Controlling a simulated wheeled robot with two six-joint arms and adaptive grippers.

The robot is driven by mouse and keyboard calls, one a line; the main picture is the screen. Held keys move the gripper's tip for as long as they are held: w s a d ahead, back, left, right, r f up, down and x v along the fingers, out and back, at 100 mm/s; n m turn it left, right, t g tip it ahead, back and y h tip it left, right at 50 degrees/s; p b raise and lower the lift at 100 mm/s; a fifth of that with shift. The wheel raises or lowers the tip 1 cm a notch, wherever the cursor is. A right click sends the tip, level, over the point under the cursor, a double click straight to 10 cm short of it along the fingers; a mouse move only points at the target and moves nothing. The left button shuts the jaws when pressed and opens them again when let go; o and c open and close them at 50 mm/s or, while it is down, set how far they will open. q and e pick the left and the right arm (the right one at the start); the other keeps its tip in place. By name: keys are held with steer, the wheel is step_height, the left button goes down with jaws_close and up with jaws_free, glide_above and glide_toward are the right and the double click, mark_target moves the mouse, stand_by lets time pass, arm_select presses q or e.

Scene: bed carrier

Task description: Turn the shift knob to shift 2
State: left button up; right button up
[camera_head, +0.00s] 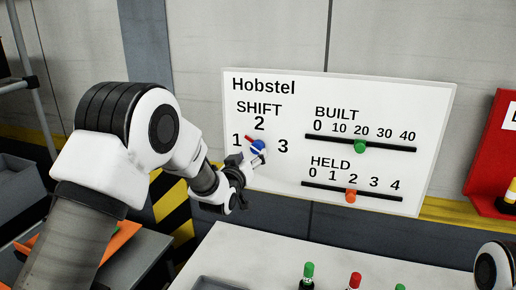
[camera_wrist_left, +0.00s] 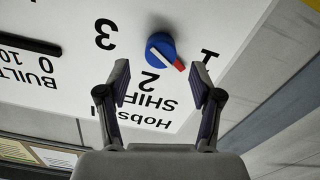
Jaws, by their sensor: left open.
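The shift knob (camera_head: 259,147) is a blue round knob on the white Hobstel board (camera_head: 290,92). In the left wrist view, the knob (camera_wrist_left: 157,43) has a white and red pointer. The pointer lies between the 1 and the 2. My left gripper (camera_head: 246,168) is close to the board, just below the knob in the head view. In the left wrist view, the gripper (camera_wrist_left: 160,76) has its fingers apart, with nothing between them but the board behind. The knob appears just beyond the fingertips, apart from them. My right gripper is out of view.
The board also carries a green slider (camera_head: 360,147) under BUILT and an orange slider (camera_head: 350,196) under HELD. A pale table (camera_head: 240,254) with green- and red-topped items stands below. A red panel (camera_head: 492,150) is at the right.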

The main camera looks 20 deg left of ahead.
mark_target(256, 149)
arm_select(q)
steer(key=w, duration=0.1)
steer(key=w+p, duration=0.1)
steer(key=shift+w+r, duration=0.3)
steer(key=shift+r, duration=0.1)
steer(key=shift+w+f, duration=0.25)
steer(key=shift+w, duration=0.35)
steer(key=shift+w+f, duration=0.25)
steer(key=shift+w, duration=0.35)
steer(key=shift+w+f, duration=0.1)
steer(key=shift+s+r, duration=0.25)
steer(key=shift+s, duration=0.05)
steer(key=shift+c, duration=1.3)
steer(key=shift+s, duration=0.1)
steer(key=c, duration=0.9)
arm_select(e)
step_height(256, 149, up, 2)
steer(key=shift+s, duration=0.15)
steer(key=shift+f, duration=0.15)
